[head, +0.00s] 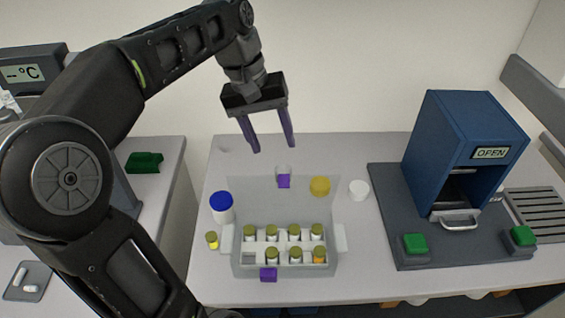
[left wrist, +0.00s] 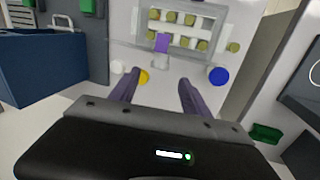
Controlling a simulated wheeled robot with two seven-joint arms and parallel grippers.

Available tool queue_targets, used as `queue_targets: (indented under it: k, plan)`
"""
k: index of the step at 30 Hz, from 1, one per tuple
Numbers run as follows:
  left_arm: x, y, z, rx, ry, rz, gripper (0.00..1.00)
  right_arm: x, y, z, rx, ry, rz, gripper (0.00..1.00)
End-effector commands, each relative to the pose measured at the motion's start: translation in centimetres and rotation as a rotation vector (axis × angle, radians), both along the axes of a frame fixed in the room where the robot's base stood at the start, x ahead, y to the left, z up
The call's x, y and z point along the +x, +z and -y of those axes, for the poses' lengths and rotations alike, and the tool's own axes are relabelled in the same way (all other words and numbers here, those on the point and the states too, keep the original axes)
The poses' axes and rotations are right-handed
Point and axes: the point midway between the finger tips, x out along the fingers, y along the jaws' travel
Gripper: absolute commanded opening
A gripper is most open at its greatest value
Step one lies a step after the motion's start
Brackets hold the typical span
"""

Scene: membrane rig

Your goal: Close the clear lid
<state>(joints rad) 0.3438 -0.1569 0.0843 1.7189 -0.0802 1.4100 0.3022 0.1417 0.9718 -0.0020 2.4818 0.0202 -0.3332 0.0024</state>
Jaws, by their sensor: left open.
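The clear lid (head: 250,190) stands raised, leaning back, at the rear edge of a pale box (head: 300,271) holding several vials with olive caps. A purple tab (head: 284,182) is at the lid's upper edge; another purple tab (head: 268,274) is on the box front. In the left wrist view the see-through lid (left wrist: 190,54) and its purple tab (left wrist: 162,42) lie ahead of the fingers. My left gripper (head: 274,148) is open and empty, pointing down above and behind the lid, apart from it. Its purple fingers also show in the left wrist view (left wrist: 160,78). My right gripper is out of view.
A blue-capped jar (head: 221,208) and a small vial (head: 211,240) stand left of the box. A yellow cap (head: 320,186) and white cap (head: 358,190) are behind right. A blue device (head: 450,150) on a grey base stands right. A wall is behind.

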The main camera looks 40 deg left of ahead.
Motion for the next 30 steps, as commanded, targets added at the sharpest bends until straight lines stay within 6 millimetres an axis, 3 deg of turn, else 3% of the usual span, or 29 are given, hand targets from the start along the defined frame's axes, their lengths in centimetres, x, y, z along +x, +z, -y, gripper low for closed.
queue_targets:
  k: [8,18,21,30]
  plan:
    - [0.1,-1.1,0.2,0.0,-0.003,0.001,0.55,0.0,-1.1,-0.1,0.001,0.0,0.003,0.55]
    - [0.7,-5.7,1.1,0.001,-0.003,-0.001,0.55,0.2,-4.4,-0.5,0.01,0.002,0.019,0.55]
    - [0.9,-6.4,1.4,0.0,-0.003,-0.003,0.55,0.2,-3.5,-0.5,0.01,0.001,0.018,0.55]
    - [1.1,-7.5,1.6,0.0,-0.003,0.001,0.55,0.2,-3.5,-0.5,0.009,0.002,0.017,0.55]
